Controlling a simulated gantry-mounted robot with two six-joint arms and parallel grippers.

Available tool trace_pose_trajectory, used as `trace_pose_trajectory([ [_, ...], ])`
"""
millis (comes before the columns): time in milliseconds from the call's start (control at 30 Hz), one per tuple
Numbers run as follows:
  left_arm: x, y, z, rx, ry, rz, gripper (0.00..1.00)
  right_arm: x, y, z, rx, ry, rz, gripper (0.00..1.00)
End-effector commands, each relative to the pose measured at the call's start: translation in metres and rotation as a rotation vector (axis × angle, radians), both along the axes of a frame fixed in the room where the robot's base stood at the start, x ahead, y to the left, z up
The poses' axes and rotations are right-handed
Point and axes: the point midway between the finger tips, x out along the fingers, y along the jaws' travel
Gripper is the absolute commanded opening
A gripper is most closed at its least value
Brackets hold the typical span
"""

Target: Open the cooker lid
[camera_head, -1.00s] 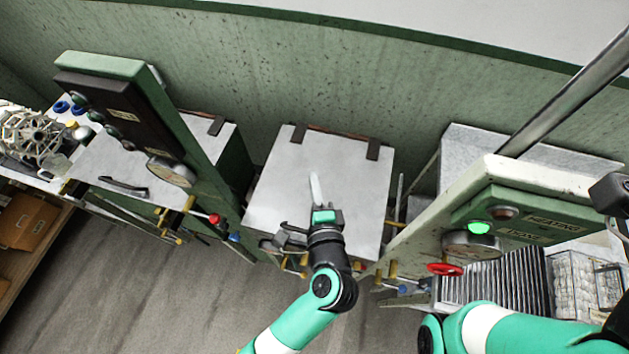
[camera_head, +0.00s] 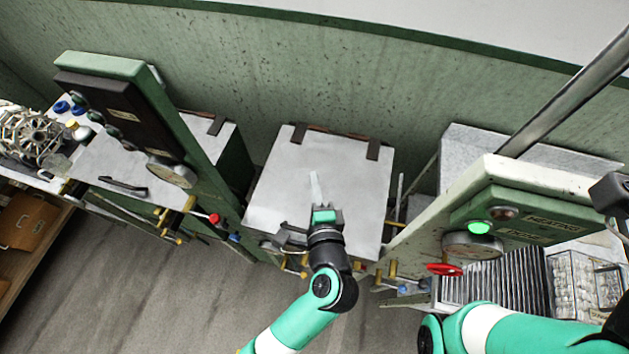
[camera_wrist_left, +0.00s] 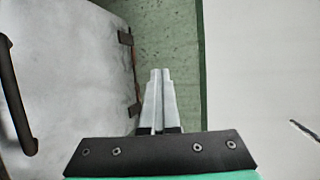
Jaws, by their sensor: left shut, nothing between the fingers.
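The middle cooker has a flat pale-grey lid (camera_head: 345,190). It lies down, with two dark hinges along its back edge. A dark lid handle (camera_head: 293,228) is near its front left edge, partly hidden by my left gripper. My left gripper (camera_head: 314,174) is shut and empty, in front of the lid in the head view; its height above it is hard to judge. In the left wrist view the shut fingers (camera_wrist_left: 159,75) stand in the middle. The lid (camera_wrist_left: 75,75) and its dark handle (camera_wrist_left: 14,100) are to their left.
A second cooker (camera_head: 110,165) with a dark-handled lid stands left behind a green gauge post (camera_head: 130,110). A pale panel with a green light (camera_head: 479,227) and a red valve wheel (camera_head: 445,269) stands right. The green wall (camera_head: 330,80) is behind. Floor is clear at lower left.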

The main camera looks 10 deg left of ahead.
Motion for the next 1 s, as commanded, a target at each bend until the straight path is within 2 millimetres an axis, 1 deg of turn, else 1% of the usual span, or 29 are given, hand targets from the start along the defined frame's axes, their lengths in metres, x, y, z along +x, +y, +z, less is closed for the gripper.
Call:
trace_pose_trajectory([
  [300, 0.0, 0.0, 0.0, 0.0, 0.0, 0.0, 0.0, 0.0, 0.0, 0.0, 0.0, 0.0, 0.0, 0.5],
  [333, 0.0, 0.0, 0.0, 0.0, 0.0, 0.0, 0.03, 0.0, 0.0, 0.0, 0.0, 0.0, 0.0, 0.5],
  [400, 0.0, 0.0, 0.0, 0.0, 0.0, 0.0, 0.15, 0.0, 0.0, 0.0, 0.0, 0.0, 0.0, 0.5],
  [467, 0.0, 0.0, 0.0, 0.0, 0.0, 0.0, 0.26, 0.0, 0.0, 0.0, 0.0, 0.0, 0.0, 0.5],
  [500, 0.0, 0.0, 0.0, 0.0, 0.0, 0.0, 0.3, 0.0, 0.0, 0.0, 0.0, 0.0, 0.0, 0.5],
  [733, 0.0, 0.0, 0.0, 0.0, 0.0, 0.0, 0.3, 0.0, 0.0, 0.0, 0.0, 0.0, 0.0, 0.5],
  [833, -0.003, -0.002, 0.001, 0.0, 0.0, -0.001, 0.3, 0.0, 0.0, 0.0, 0.0, 0.0, 0.0, 0.5],
  [933, -0.014, -0.006, 0.004, 0.0, -0.001, -0.003, 0.3, 0.0, 0.0, 0.0, 0.0, 0.0, 0.0, 0.5],
  [1000, -0.027, -0.011, 0.008, 0.0, -0.001, -0.004, 0.3, 0.0, 0.0, 0.001, 0.0, 0.0, 0.0, 0.5],
])
